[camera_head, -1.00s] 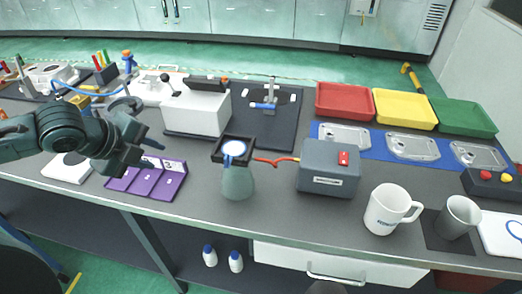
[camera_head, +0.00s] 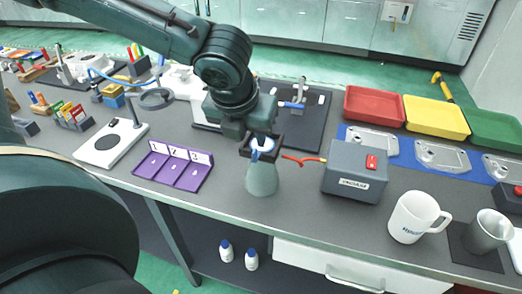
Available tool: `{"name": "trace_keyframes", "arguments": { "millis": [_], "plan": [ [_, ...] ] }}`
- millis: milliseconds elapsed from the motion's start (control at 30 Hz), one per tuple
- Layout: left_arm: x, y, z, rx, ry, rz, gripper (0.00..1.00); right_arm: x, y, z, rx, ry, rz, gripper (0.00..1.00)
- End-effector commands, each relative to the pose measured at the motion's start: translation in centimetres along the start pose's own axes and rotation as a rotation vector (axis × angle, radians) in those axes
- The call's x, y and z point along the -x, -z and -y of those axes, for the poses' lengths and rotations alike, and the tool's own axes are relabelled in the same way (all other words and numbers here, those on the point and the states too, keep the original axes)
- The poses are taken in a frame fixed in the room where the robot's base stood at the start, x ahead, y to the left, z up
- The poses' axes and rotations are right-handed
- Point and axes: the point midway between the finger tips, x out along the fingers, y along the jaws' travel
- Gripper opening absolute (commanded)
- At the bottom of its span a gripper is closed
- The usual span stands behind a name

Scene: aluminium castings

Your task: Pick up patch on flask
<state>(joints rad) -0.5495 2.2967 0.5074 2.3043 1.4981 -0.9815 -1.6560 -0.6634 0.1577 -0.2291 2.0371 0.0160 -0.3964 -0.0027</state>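The flask (camera_head: 262,180) is a grey-green cone standing near the front of the bench. A square black frame (camera_head: 277,148) sits at its top. The patch (camera_head: 268,144) shows as a pale disc with a blue rim inside the frame, partly covered by my gripper. My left gripper (camera_head: 257,149) points down from above, with its fingertips at the patch. The fingers overlap in this view, so I cannot tell whether they are open, shut or touching the patch. My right gripper is not in view.
A grey vacuum box (camera_head: 352,187) with a red switch stands right of the flask, with a red tube (camera_head: 302,161) towards it. A purple numbered tray (camera_head: 170,171) lies to the left. A white mug (camera_head: 412,218) and grey cup (camera_head: 486,232) stand at right. Coloured bins (camera_head: 437,117) are behind.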

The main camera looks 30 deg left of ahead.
Motion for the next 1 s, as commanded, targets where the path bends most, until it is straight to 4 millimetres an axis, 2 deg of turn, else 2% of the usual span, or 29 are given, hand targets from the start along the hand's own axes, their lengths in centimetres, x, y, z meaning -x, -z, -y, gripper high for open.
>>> {"name": "trace_keyframes", "arguments": {
  "millis": [33, 267, 533, 833, 1000],
  "plan": [
    [-0.8, 0.1, 0.0, 0.001, -0.001, -0.002, 0.32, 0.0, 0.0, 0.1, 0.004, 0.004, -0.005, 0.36],
    [-2.4, 0.1, -0.1, 0.001, 0.001, -0.002, 0.32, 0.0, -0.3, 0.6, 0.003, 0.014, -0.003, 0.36],
    [-6.2, 0.1, -0.2, 0.002, 0.000, -0.002, 0.32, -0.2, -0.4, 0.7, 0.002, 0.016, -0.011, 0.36],
    [-6.6, -0.1, -0.2, 0.002, 0.001, 0.002, 0.32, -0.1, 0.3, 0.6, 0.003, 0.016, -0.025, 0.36],
    [-6.6, -0.1, -0.2, 0.001, 0.001, 0.001, 0.19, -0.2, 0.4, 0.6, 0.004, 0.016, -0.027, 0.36]
  ]
}}
